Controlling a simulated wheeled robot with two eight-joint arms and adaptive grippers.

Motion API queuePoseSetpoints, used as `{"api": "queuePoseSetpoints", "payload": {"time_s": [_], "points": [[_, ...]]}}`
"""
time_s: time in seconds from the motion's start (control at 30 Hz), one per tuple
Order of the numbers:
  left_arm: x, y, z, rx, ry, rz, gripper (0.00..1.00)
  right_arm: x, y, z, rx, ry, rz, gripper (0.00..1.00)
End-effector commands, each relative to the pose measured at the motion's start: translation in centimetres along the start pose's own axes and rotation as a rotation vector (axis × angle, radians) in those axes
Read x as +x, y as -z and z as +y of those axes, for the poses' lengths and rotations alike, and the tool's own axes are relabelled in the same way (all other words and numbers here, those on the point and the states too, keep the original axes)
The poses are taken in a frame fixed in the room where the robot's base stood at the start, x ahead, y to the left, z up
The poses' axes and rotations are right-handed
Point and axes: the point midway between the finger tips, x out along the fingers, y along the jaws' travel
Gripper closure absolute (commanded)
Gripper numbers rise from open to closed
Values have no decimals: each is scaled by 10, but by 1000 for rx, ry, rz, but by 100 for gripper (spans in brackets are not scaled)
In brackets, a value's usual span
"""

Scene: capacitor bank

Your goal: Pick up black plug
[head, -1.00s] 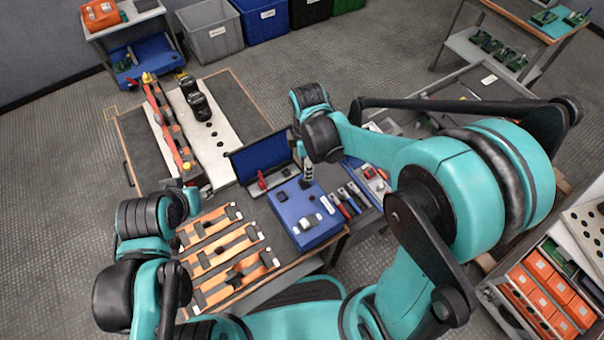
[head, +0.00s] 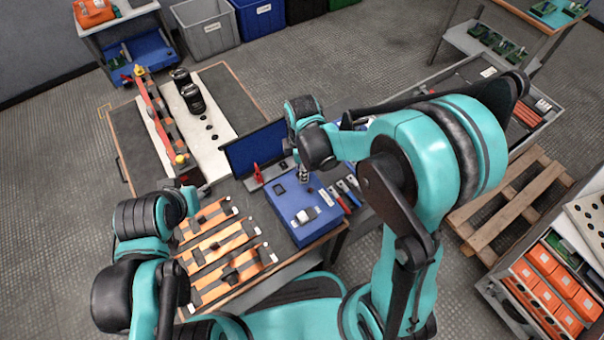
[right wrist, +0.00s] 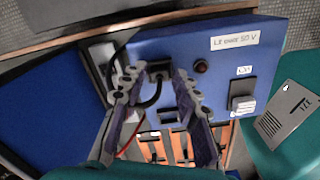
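A small black plug (right wrist: 160,88) with a dark cable sits on the blue panel in the right wrist view. My right gripper (right wrist: 160,73) is open, with one finger on each side of the plug; I cannot tell whether they touch it. In the head view my right gripper (head: 303,175) points down over the blue box (head: 310,222), and the plug is hard to make out there. My left gripper (head: 195,187) is small and partly hidden by its own arm, near the orange-and-black parts; its fingers are unclear.
A labelled switch (right wrist: 243,100) and a dark red lamp (right wrist: 200,66) are on the panel near the right gripper. A blue upright panel (head: 255,148) stands behind the box. Several orange-and-black parts (head: 225,245) lie to the left. A wooden pallet (head: 510,205) lies on the floor at right.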

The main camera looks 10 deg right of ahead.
Motion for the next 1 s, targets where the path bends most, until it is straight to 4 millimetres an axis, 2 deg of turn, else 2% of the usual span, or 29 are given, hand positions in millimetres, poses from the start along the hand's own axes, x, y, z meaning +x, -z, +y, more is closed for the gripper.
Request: {"api": "queuePoseSetpoints", "payload": {"time_s": [0.53,0.67,0.8,1.0], "points": [[-2,2,0,0,0,0,60,-6,0,0,0,0,0,91],[-9,6,0,0,0,0,60,-20,0,0,0,0,0,91],[-20,14,0,0,0,0,60,-46,0,0,0,0,0,91],[-32,23,0,0,0,0,60,-70,-36,-26,6,0,0,91]]}}
